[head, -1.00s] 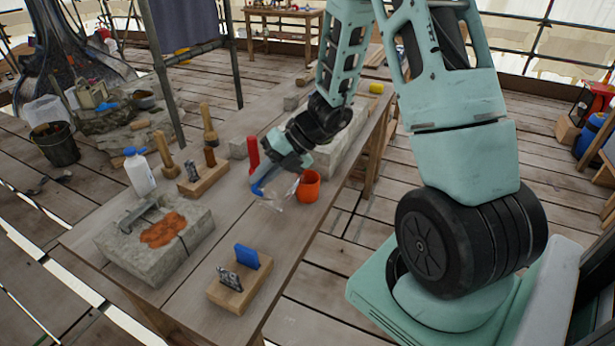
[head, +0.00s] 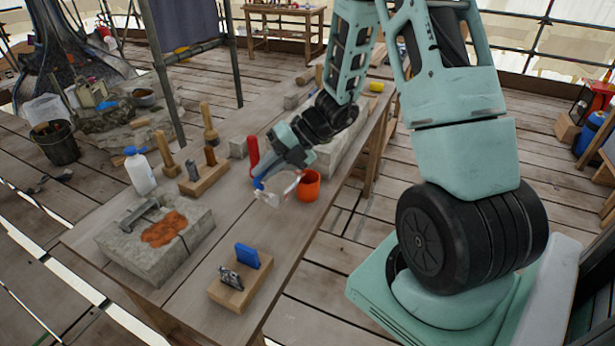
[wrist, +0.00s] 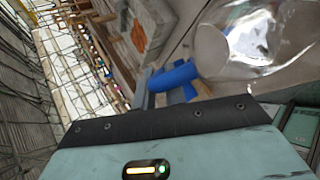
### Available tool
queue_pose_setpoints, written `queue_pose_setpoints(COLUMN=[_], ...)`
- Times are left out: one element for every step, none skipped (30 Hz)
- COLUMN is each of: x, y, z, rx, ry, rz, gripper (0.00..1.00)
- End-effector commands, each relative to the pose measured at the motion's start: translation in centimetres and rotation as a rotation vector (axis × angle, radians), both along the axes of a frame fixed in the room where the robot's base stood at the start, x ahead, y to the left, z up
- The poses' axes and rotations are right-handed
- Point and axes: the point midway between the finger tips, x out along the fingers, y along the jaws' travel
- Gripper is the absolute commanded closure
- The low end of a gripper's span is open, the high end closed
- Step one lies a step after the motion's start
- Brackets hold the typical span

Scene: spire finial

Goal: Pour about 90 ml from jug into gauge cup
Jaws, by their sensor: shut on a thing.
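My gripper (head: 264,181) is shut on the blue handle (wrist: 172,77) of a clear jug (head: 272,197), above the near part of the workbench. The jug also shows in the wrist view (wrist: 262,38), at the upper right. It looks tilted toward the cup. I cannot make out its liquid level. An orange cup (head: 309,186), which I take for the gauge cup, stands upright on the bench just right of the jug. The jug's rim is close to the cup's left side; I cannot tell whether they touch. The cup's inside is too small to read.
A red upright object (head: 253,152) stands just behind my gripper. A wooden block (head: 205,180) with tools, a white bottle (head: 140,172) and a stone slab (head: 150,255) are to the left. A small wooden rack (head: 238,290) is in front. A long stone block (head: 340,150) lies behind the cup.

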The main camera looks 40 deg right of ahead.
Motion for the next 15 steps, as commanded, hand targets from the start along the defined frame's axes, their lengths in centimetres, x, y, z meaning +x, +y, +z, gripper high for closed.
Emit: queue_pose_setpoints(x=[0.04,0.03,0.03,0.04,0.03,0.04,0.04,0.05,0.05,0.05,0.05,0.05,0.05,0.05,0.04], y=[-0.05,-0.05,-0.08,-0.11,-0.12,-0.15,-0.16,-0.17,-0.19,-0.21,-0.23,-0.26,-0.28,-0.3,-0.33], z=[0.08,0.09,0.11,0.13,0.18,0.21,0.23,0.25,0.28,0.31,0.33,0.37,0.39,0.42,0.45], rx=[0.002,0.003,0.004,0.005,0.007,0.011,0.012,0.014,0.017,0.019,0.022,0.025,0.027,0.03,0.033], ry=[-0.001,-0.001,-0.001,0.0,-0.001,-0.001,-0.001,-0.001,-0.001,-0.001,0.0,0.0,0.0,0.0,0.0], rz=[0.0,0.0,0.0,0.0,0.0,0.0,0.0,0.001,0.001,0.001,0.001,0.001,0.001,0.001,0.001], gripper=[1.0,1.0,1.0,1.0,1.0,1.0,1.0,1.0,1.0,1.0,1.0,1.0,1.0,1.0,1.0])
